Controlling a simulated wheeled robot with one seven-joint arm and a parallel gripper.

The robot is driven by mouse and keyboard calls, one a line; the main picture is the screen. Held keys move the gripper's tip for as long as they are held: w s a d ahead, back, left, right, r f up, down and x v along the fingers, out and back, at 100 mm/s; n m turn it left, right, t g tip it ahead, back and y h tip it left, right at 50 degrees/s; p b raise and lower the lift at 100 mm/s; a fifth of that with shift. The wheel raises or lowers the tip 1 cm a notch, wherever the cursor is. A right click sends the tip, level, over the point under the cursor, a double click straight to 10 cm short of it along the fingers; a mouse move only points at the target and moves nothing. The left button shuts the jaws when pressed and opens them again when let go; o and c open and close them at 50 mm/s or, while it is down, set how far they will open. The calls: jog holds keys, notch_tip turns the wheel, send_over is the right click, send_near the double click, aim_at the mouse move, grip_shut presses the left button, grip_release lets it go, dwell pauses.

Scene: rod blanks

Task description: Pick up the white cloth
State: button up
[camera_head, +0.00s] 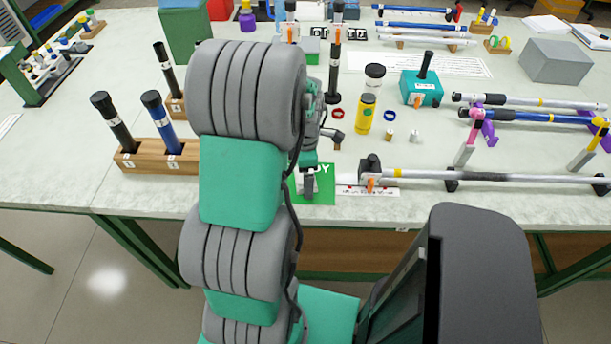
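No white cloth can be made out for certain. A flat white piece (548,24) lies at the back right of the table, and it is too small to tell whether it is cloth or paper. My gripper (309,190) points down over a green mat (324,192) at the table's front edge. It is far to the front left of that white piece. My arm hides part of the gripper, and its fingers are too small to tell whether they are open or shut.
A wooden rack (130,163) with upright rods stands left of my arm. A yellow bottle (366,115) and a teal box (421,88) stand right of it. A long grey rod (500,177) lies along the front right on supports. A grey block (556,62) stands at the right.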

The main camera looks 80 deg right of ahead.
jog(key=c, duration=1.4)
